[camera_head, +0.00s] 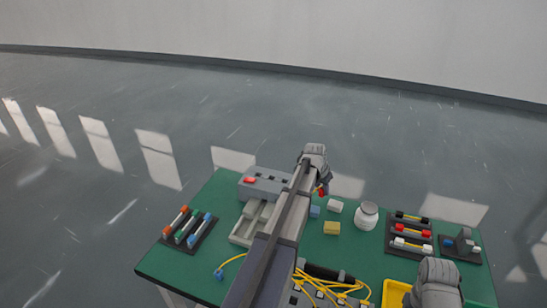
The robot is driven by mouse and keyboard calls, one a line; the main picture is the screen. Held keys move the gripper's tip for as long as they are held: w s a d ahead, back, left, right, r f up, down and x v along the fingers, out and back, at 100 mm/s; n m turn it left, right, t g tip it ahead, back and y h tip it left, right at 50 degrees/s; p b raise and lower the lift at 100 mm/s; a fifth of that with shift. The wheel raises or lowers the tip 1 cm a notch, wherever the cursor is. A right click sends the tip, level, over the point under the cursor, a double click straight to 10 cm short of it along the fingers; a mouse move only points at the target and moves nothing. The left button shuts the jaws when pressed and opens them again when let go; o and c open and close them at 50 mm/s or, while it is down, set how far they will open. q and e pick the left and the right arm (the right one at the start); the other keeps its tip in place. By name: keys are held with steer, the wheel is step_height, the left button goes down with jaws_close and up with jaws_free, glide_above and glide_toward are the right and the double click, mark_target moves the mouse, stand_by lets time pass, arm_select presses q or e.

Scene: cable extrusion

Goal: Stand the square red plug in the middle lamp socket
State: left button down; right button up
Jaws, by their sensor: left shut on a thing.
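My left arm reaches up across the middle of the table.
Blue (315,211), yellow (332,228) and white (335,205) blocks and a white jar (367,215) stand right of my left arm. Racks of coloured pieces flank both sides. Yellow cables (325,287) lie in front. A yellow tray (393,293) is beside my right gripper.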

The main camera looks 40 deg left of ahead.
arm_select(q)
steer(key=s+a+r+n+y+p, duration=0.1)
steer(key=a+r+n+p, duration=0.1)
steer(key=a, duration=2.1)
steer(key=shift+a+r+n+y, duration=0.3)
steer(key=shift+r+n, duration=0.2)
steer(key=shift+n, duration=0.6)
steer(key=b, duration=0.4)
glide_above(272, 177)
steer(key=s, duration=0.1)
steer(key=shift+s+d+f, duration=0.1)
steer(key=shift+d+f, duration=0.05)
steer(key=shift+f, duration=0.95)
steer(key=shift+d+f, duration=0.15)
steer(key=shift+f, duration=0.95)
steer(key=shift+f+b, duration=1.05)
steer(key=shift+s+d+f+b, duration=0.1)
steer(key=shift+s+d+b, duration=0.05)
steer(key=shift+s+b, duration=0.15)
